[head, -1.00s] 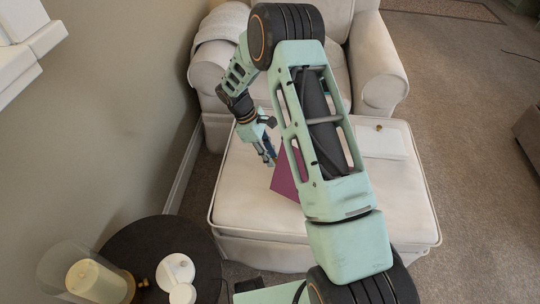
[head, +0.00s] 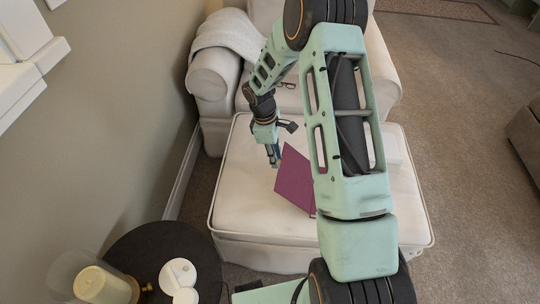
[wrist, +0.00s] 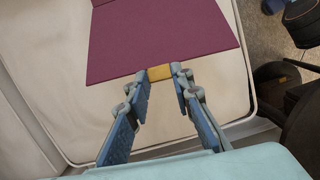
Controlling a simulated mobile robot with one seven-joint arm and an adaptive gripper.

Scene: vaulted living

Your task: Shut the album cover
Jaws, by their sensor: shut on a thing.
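The album's purple cover (head: 294,181) stands tilted up above the cream ottoman (head: 240,205). In the wrist view the cover (wrist: 160,38) fills the top middle, with a small tan tab (wrist: 160,73) at its near edge. My gripper (head: 275,163) is at the cover's upper left edge. In the wrist view my gripper's fingertips (wrist: 161,78) are closed on the tab, one on each side. The rest of the album is mostly hidden behind the cover and my arm.
A cream armchair (head: 215,70) with a grey throw (head: 222,30) stands behind the ottoman. A white box (head: 394,146) lies on the ottoman's right, partly behind my arm. A dark round table (head: 205,245) with a candle (head: 98,284) is at front left.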

